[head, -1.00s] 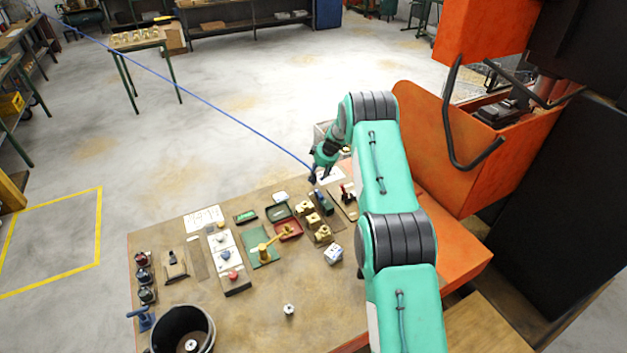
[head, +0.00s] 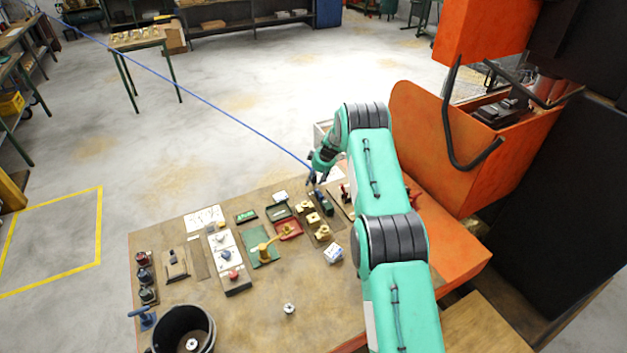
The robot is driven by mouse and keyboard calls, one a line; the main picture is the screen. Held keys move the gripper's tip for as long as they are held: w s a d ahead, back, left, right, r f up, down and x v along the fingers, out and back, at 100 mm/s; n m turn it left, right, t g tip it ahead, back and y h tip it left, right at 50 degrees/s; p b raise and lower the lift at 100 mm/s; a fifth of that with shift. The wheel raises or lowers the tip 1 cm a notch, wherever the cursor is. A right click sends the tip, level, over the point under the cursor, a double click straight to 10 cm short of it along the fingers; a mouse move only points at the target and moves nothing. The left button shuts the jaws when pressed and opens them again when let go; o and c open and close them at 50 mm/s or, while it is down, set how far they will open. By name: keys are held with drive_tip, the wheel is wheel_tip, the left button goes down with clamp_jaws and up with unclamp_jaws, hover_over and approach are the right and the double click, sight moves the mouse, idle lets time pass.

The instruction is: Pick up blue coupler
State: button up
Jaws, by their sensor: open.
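A small dark blue-green cylindrical piece (head: 324,204), which looks like the blue coupler, lies at the far end of a brown board on the workbench. It is small in the head view, so its exact shape is hard to tell. My gripper (head: 314,182) is just beyond and above it, pointing down, with its fingers open and nothing visible between them. I cannot tell the exact height of the fingertips above the piece. A thin blue line (head: 190,92), like a hose, runs from the upper left to my gripper.
Brass parts (head: 305,206) sit close by on the same board. A dark bucket (head: 168,326) stands front left. The orange machine (head: 440,150) borders the right.

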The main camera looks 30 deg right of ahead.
clamp_jaws()
drive_tip(key=shift+r+b, duration=0.5)
drive_tip(key=shift+r, duration=4.55)
